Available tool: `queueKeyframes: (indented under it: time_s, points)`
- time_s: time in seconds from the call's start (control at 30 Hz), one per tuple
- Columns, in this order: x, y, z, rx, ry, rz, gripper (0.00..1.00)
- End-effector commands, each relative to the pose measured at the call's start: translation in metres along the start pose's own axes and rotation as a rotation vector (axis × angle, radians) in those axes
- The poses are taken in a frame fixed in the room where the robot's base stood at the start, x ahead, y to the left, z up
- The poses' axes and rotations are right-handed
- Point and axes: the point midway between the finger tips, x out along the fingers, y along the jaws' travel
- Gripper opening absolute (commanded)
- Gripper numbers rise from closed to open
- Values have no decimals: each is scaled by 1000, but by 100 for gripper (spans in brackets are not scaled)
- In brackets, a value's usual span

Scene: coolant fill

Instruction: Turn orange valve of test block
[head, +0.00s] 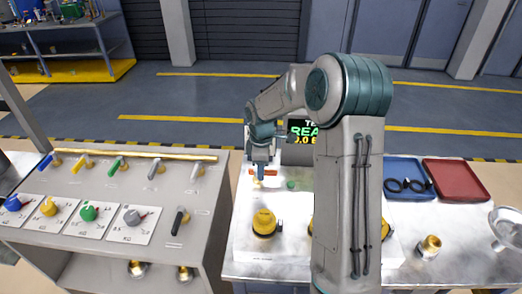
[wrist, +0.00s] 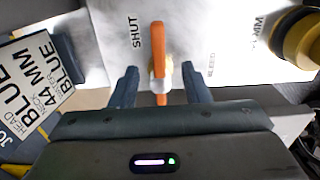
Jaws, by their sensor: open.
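The orange valve handle (wrist: 158,45) is a thin bar on a light plate in the wrist view, beside the printed word SHUT. It runs up and down the picture, with a pale metal hub below its middle. My gripper (wrist: 160,85) is open, with one dark finger on each side of the handle; I cannot tell whether either touches it. In the head view my gripper (head: 260,170) is at the orange handle (head: 271,172), partly covering it. The test block's display (head: 303,132) shows green letters, partly hidden by my arm.
A yellow cap (head: 264,222) stands in front of the valve, and a green button (head: 291,184) is to its right. A left bench (head: 120,220) holds coloured valve handles. Blue (head: 407,170) and red (head: 455,178) trays lie right. A printed card (wrist: 35,90) shows in the wrist view.

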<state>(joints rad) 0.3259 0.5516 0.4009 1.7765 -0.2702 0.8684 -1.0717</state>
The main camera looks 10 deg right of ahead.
Motion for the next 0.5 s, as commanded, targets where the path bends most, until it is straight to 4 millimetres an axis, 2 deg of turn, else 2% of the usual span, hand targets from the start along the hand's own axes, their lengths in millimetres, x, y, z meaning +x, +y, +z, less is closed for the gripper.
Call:
queueKeyframes:
  time_s: [0.3,0.5]
  points:
    - [-74,1,-1,0,2,7,43]
    - [-104,0,-1,-2,2,5,43]
